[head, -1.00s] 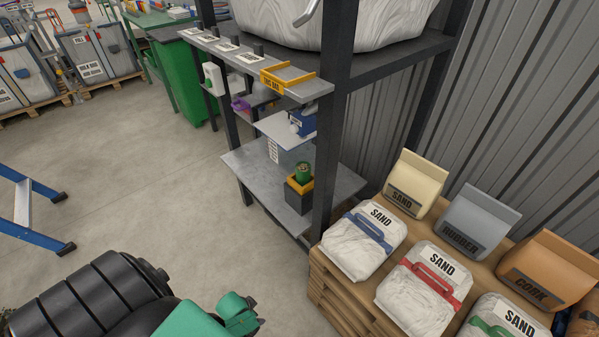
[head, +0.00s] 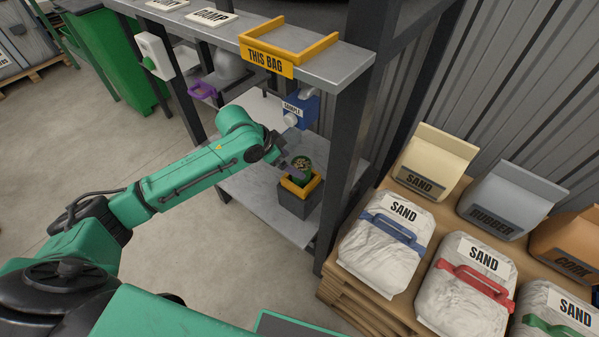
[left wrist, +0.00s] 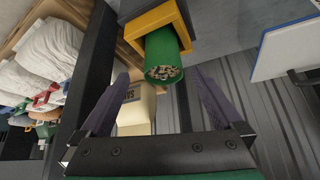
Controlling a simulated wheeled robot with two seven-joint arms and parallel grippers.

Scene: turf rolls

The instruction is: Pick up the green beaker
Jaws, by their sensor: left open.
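The green beaker (head: 303,168) stands upright in a dark holder with a yellow rim (head: 299,196) on the lower grey shelf. Granular material shows in its open top. In the left wrist view, which is turned over, the beaker (left wrist: 166,58) appears ahead of and between the two fingers, with part of its body inside the yellow rim. My left gripper (head: 288,170) is at the beaker's left side in the head view. It is open and empty, its purple-grey fingers (left wrist: 160,73) apart. Whether a finger touches the beaker I cannot tell. My right gripper is not in view.
A shelf with a yellow "THIS BAG" frame (head: 287,49) hangs above my left gripper. A blue sample device (head: 300,108) is just above the beaker. A dark post (head: 345,165) stands right of it. Sand bags (head: 388,246) lie on a pallet at right.

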